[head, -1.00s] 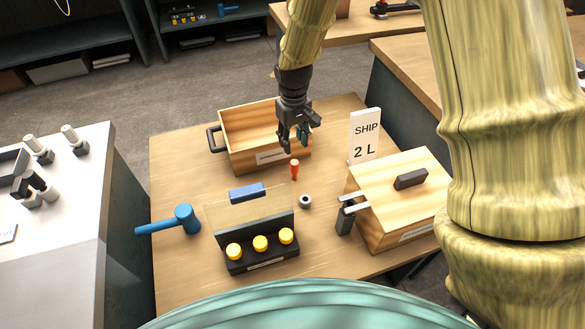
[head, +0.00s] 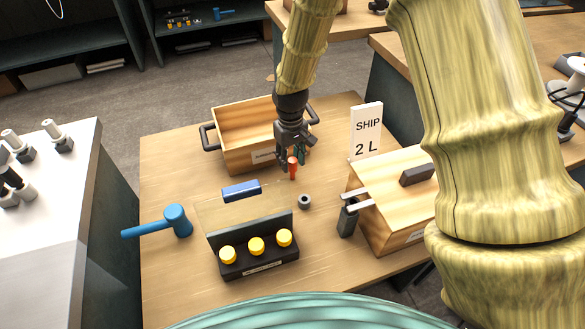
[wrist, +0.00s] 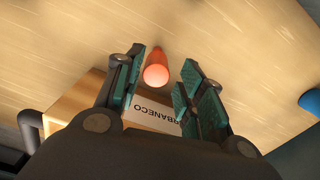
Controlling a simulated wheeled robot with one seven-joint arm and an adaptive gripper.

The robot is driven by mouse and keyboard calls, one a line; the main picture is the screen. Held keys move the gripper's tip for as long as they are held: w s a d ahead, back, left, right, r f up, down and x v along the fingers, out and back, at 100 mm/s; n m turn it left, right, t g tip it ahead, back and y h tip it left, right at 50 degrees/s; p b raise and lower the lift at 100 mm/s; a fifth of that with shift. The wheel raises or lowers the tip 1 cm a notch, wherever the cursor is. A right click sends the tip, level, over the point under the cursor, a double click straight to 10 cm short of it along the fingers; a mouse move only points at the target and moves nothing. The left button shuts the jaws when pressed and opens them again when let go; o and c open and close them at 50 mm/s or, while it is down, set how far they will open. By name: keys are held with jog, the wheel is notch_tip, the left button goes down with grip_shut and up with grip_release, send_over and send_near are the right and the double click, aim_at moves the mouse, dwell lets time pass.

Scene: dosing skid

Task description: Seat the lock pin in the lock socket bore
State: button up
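The red-orange lock pin (head: 292,166) stands upright on the wooden table in front of the open box. In the wrist view the pin (wrist: 156,72) shows between the finger pads, near their tips, with a gap on each side. My gripper (head: 291,162) points down at the pin; in the wrist view its green-padded fingers (wrist: 160,78) are spread apart and not closed on it. A small grey ring-shaped piece with a dark hole (head: 304,202), which looks like the lock socket, sits on the table just in front of the pin.
An open wooden box (head: 240,150) stands behind the pin. A lidded wooden box (head: 385,205) and a SHIP 2 L sign (head: 366,133) are at right. A black block with yellow knobs (head: 262,265), a blue block (head: 241,190) and a blue mallet (head: 172,222) occupy the front and left.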

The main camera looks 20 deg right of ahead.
aim_at(293, 179)
jog(key=shift+d+f+b, duration=0.15)
jog(key=shift+f+b, duration=0.05)
jog(key=shift+f, duration=1.5)
jog(key=shift+d+f+b, duration=0.1)
jog(key=shift+f+b, duration=0.1)
jog(key=shift+f, duration=1.45)
grip_shut()
